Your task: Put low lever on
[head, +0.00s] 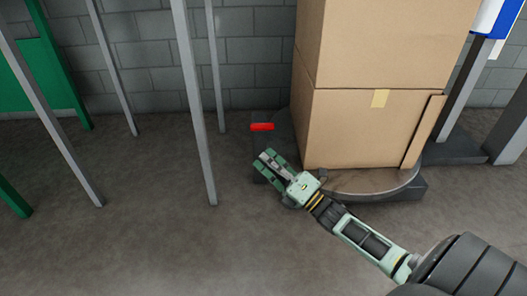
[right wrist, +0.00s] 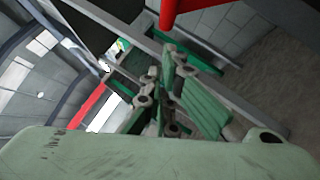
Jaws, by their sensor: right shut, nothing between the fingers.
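A small red lever (head: 262,127) sits low on a dark base beside the turntable in the head view. It lies roughly level. My right gripper (head: 266,162) is just below and in front of it in that picture, with its fingers pointing up and left. The fingers are shut with nothing between them, and a gap shows between them and the lever. In the right wrist view the gripper (right wrist: 172,92) shows large, and a red piece (right wrist: 186,8), probably the lever, crosses the top edge. My left gripper is not in view.
Stacked cardboard boxes (head: 375,120) stand on a round turntable (head: 365,187) right of the gripper. Thin grey posts (head: 195,95) rise to the left. A grey block wall (head: 250,60) is behind. The floor (head: 130,235) at the front left is clear.

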